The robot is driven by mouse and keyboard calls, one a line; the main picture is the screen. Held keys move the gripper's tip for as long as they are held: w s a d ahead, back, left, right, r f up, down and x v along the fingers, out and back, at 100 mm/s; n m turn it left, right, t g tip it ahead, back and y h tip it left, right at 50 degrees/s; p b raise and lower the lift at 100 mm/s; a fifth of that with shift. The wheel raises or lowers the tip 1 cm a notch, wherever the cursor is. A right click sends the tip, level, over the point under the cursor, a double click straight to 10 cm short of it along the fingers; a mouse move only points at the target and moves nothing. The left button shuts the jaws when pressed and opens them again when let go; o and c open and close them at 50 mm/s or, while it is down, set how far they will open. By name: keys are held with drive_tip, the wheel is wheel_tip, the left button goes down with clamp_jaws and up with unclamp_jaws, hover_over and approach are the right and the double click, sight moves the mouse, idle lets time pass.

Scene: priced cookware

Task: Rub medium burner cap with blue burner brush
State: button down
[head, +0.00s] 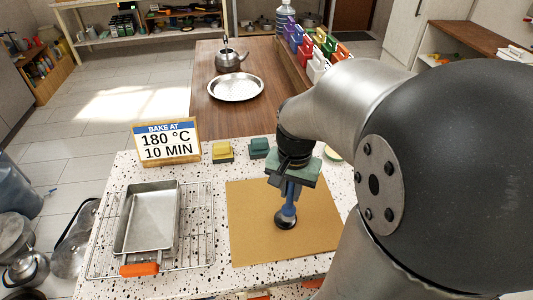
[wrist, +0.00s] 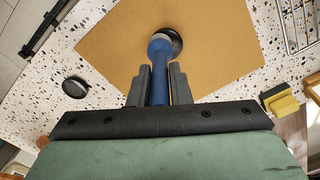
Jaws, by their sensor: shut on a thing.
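My gripper (head: 290,190) is shut on the handle of the blue burner brush (head: 290,205), which points down over the tan mat. The brush also shows between my fingers in the wrist view (wrist: 159,75). A black round piece (head: 286,222) is at the brush's lower end, over the mat; the wrist view shows its dark rim (wrist: 175,43) partly behind the blue end. I cannot tell whether it is a burner cap or the brush's own head, nor whether they touch. Another black disc (wrist: 75,90) lies on the speckled counter beside the mat in the wrist view.
The tan mat (head: 245,230) lies on the speckled counter. A metal pan (head: 150,225) on a wire rack (head: 205,250) is at left. A bake sign (head: 167,141), a yellow sponge-like block (head: 222,153) and a green one (head: 259,148) stand behind the mat.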

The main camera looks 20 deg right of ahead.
sight(289, 209)
wheel_tip(289, 209, down, 2)
drive_tip(key=shift+f+b, duration=0.1)
drive_tip(key=shift+b, duration=0.5)
drive_tip(key=shift+f+b, duration=0.6)
drive_tip(key=shift+f, duration=0.3)
drive_tip(key=shift+w+d+r, duration=0.15)
drive_tip(key=shift+w+d, duration=0.05)
drive_tip(key=shift+w, duration=0.55)
drive_tip(key=shift+s+a+p, duration=0.2)
drive_tip(key=shift+s+p, duration=0.1)
drive_tip(key=shift+s, duration=0.55)
wheel_tip(289, 209, up, 3)
drive_tip(key=shift+w+f+p, duration=0.15)
drive_tip(key=shift+p, duration=0.7)
drive_tip(key=shift+r+p, duration=2.05)
drive_tip(key=shift+r, duration=0.6)
drive_tip(key=shift+f, duration=0.1)
